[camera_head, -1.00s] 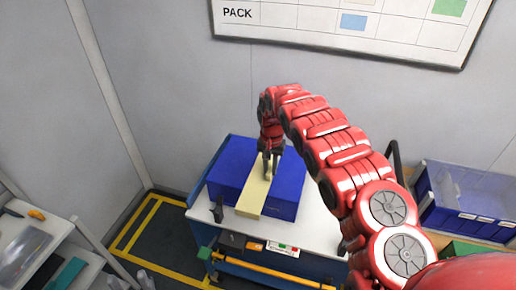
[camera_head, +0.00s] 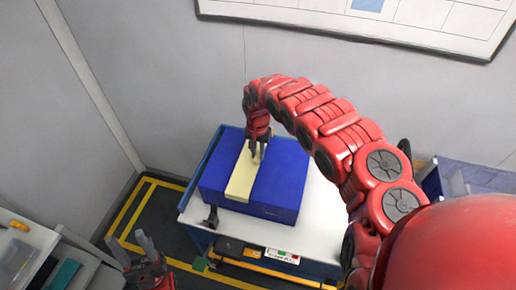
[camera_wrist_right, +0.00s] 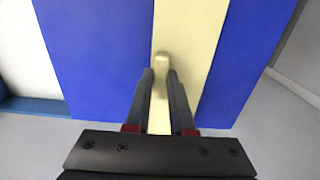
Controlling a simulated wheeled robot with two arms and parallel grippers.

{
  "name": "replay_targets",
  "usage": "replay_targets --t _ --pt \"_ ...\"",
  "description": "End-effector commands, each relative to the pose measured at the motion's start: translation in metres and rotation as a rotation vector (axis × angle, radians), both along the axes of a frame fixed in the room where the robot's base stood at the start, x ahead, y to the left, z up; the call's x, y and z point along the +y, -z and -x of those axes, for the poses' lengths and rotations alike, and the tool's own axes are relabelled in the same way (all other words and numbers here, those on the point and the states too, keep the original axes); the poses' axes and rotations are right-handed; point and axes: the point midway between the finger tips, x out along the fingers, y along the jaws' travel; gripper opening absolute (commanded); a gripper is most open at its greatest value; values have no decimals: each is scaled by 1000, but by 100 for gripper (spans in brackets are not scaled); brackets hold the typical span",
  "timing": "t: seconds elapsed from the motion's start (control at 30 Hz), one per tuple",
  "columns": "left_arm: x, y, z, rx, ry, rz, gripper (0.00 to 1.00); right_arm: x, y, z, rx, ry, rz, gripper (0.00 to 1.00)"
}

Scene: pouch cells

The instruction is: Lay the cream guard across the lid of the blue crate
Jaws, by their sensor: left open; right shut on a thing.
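The blue crate (camera_head: 280,180) stands on a white-topped cart, with its lid facing up. The cream guard (camera_head: 242,176) is a long flat strip lying over the middle of the lid from back to front, its near end about at the lid's front edge. It looks flat on the lid, though I cannot tell if it touches everywhere. My right gripper (camera_head: 256,155) is shut on the guard's raised grip; the right wrist view shows the fingers (camera_wrist_right: 160,85) either side of it, with blue lid (camera_wrist_right: 95,55) on both sides. My left gripper (camera_head: 142,250) is open and empty at lower left.
The white cart top (camera_head: 322,215) has free room right of the crate. A dark clamp-like part (camera_head: 211,217) stands at its front left. A shelf (camera_head: 45,250) with small items is at lower left, blue bins (camera_head: 465,178) at right. Walls close off the back.

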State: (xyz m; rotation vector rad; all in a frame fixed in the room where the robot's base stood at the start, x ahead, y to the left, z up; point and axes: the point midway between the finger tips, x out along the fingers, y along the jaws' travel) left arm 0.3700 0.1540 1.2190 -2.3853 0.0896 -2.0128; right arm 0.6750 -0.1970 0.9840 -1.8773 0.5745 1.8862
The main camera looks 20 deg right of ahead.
Motion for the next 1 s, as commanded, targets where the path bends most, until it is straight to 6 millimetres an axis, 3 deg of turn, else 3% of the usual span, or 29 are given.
replay_targets --t 0.6,0.63,0.77,1.0 --pt "0 9 0 0 0 0 50 1 11 -1 -2 -1 0 0" --pt "0 9 0 0 0 0 50 0 11 -1 -1 -1 0 27" --pt "0 9 0 0 0 0 50 0 11 -1 -1 -1 0 50" --pt "0 9 0 0 0 0 50 0 11 -1 -1 -1 0 51"
